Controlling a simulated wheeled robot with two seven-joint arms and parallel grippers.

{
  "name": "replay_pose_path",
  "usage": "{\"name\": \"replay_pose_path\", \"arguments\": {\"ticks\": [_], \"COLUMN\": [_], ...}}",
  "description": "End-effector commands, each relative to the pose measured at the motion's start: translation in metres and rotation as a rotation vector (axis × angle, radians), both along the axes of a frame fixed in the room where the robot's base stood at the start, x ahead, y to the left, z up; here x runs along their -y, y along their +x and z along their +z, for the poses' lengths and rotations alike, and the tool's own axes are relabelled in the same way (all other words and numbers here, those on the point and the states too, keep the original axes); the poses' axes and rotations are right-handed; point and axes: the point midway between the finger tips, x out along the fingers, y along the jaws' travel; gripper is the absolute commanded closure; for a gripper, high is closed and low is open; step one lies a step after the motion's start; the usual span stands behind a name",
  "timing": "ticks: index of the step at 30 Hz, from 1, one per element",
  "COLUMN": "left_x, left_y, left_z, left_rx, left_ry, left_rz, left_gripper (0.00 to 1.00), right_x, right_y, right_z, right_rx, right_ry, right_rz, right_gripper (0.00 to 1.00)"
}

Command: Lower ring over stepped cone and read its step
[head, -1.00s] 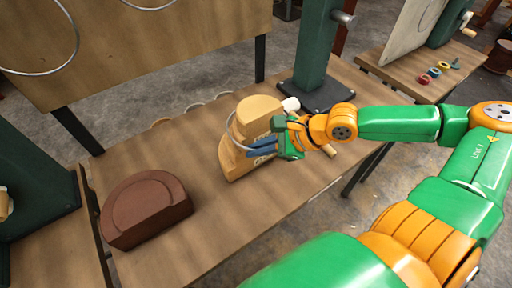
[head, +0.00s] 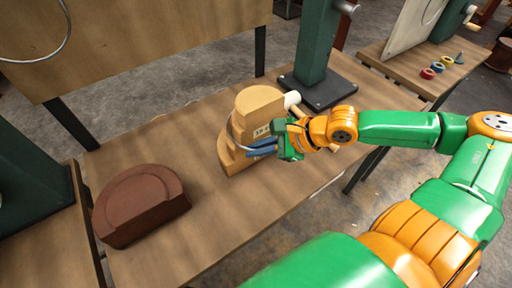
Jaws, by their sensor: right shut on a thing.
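The stepped cone (head: 262,103) is a pale wooden block with rounded steps, standing upright on the workbench; a small label shows on its side. A thin grey metal ring (head: 230,133) curves around the left side of its middle part. My right gripper (head: 253,148) comes in from the right, its blue fingers shut on the ring at the cone's near side. The ring's far part is hidden behind the cone. I cannot tell whether the ring rests on a step. My left gripper is out of view.
A dark brown stepped block (head: 140,206) stands on the bench (head: 200,215) at left. A green post (head: 315,45) on a dark base stands behind the cone. A pale-handled tool (head: 291,100) is close behind it. A wooden panel (head: 150,55) rises behind the bench.

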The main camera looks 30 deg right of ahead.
Motion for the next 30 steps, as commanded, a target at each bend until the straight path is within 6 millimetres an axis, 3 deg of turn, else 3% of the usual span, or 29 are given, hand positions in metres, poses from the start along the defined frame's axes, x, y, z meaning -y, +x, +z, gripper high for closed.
{"name": "replay_pose_path", "arguments": {"ticks": [8,24,27,28,30], "left_x": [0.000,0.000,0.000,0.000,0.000], "left_y": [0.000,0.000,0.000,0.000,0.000], "left_z": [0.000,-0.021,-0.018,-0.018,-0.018], "left_rx": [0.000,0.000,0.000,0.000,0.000], "left_ry": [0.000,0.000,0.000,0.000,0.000], "left_rz": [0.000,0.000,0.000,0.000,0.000], "left_gripper": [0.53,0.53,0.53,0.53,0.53], "right_x": [0.000,0.000,0.000,0.000,0.000], "right_y": [0.000,0.000,0.000,0.000,0.000], "right_z": [0.000,-0.021,-0.019,-0.019,-0.019], "right_rx": [0.001,0.000,0.000,0.000,0.000], "right_ry": [0.000,0.001,0.000,0.000,0.000], "right_rz": [-0.001,-0.001,0.000,0.000,0.000], "right_gripper": [1.00,1.00,0.69,0.63,0.63]}}
